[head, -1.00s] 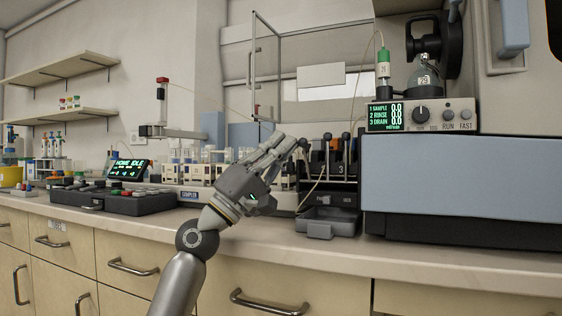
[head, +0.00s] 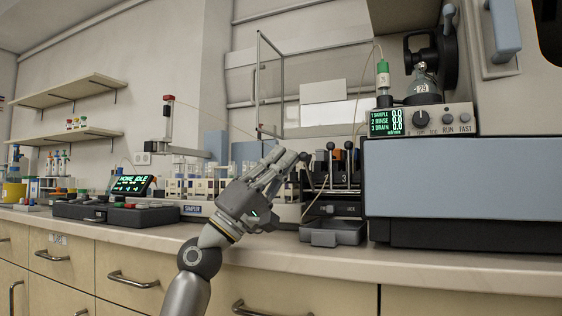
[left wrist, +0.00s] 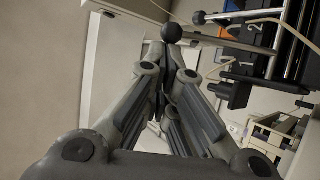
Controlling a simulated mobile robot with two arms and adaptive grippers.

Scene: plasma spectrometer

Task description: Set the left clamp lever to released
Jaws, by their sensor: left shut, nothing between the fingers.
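The pump block (head: 343,181) with the clamp levers stands on the bench right of centre. The left clamp lever's black knob (head: 304,157) is lower and further left than the knobs of the other two levers (head: 330,147) (head: 348,146). My left gripper (head: 287,157) is shut and empty, its fingertips just left of the left lever's knob. In the left wrist view, a black ball knob (left wrist: 172,33) sits right at the fingertips of the left gripper (left wrist: 172,60); I cannot tell whether they touch. The lower part of the left lever is partly hidden. My right gripper is not in view.
A grey tray (head: 332,232) sits in front of the pump block. The large spectrometer (head: 460,180) stands close on the right. Sample racks (head: 200,187) and a control panel (head: 120,212) are on the left. A thin tube hangs by the levers.

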